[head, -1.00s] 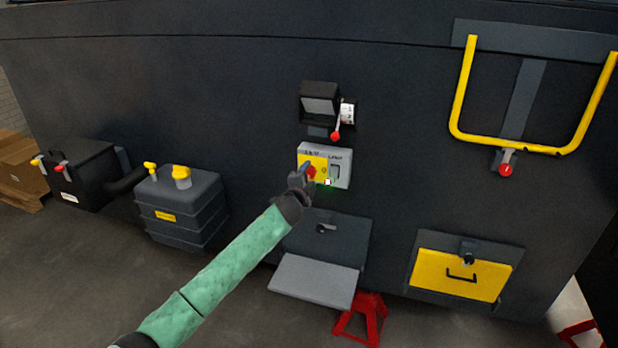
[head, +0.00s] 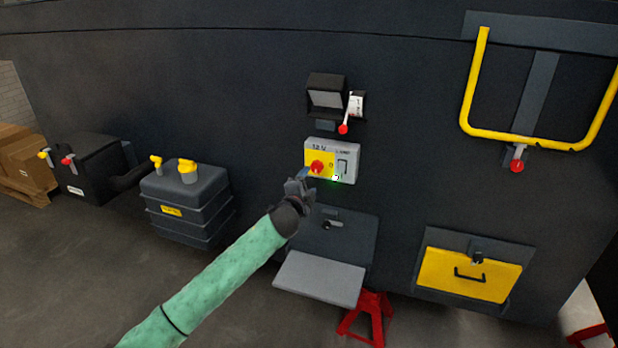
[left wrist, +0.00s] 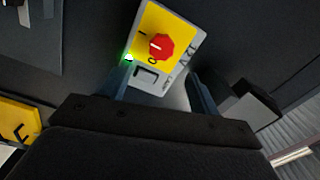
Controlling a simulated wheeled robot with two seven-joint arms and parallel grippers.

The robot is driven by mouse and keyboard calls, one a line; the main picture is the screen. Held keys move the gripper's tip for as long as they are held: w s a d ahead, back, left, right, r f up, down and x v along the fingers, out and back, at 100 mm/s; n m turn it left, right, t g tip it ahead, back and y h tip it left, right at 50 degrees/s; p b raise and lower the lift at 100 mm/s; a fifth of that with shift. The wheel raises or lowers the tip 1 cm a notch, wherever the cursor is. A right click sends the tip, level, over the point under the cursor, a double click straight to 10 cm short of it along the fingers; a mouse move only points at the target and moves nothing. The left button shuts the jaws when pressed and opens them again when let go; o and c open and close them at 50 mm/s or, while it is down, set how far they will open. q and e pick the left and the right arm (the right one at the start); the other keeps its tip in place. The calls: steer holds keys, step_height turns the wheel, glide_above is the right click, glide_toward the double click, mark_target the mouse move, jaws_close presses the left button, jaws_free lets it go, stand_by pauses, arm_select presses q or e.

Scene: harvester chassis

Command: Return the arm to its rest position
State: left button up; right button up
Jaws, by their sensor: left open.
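My left arm, in a green sleeve (head: 222,278), reaches in from the bottom left of the head view. My left gripper (head: 303,183) is just below and left of the switch box (head: 345,165), apart from its red knob (head: 317,168). In the left wrist view the open fingers (left wrist: 160,90) stand to either side with nothing between them. The red knob (left wrist: 160,46) on its yellow plate lies beyond the fingertips. A small green light (head: 335,178) glows at the box's lower edge. My right gripper is not in view.
An open-lidded box (head: 327,95) and a red-tipped lever (head: 344,127) are above the switch box. Below is a hatch with a grey shelf (head: 320,278) sticking out. A yellow bar (head: 470,85), yellow drawer (head: 468,274), grey tank (head: 187,205) and black battery box (head: 88,168) surround it.

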arm_select(q)
steer(key=w+a+f+n+g+y, duration=0.2)
steer(key=a+f+n+g+y, duration=0.15)
steer(key=a+f+n, duration=0.45)
steer(key=s+a+f+n+g+y, duration=0.1)
steer(key=s+a+f+n+g, duration=0.1)
steer(key=s+f, duration=0.5)
steer(key=s+a+f+n+g, duration=0.1)
steer(key=s+a+f+n, duration=0.15)
steer(key=f, duration=0.85)
steer(key=s+a+f+n+g+y, duration=0.1)
steer(key=s+a+f+n+g, duration=0.1)
steer(key=s+f, duration=0.5)
steer(key=s+a+f+n+g, duration=0.2)
steer(key=s+f+g, duration=0.2)
steer(key=s+f, duration=1.65)
steer(key=s+f+g, duration=0.1)
steer(key=s+f, duration=0.3)
steer(key=s, duration=0.5)
steer(key=s+f+g, duration=0.1)
steer(key=s+f, duration=0.3)
steer(key=s, duration=0.5)
steer(key=s+d+f+g, duration=0.1)
steer(key=s+f, duration=0.3)
steer(key=s, duration=0.5)
steer(key=shift+s, duration=0.35)
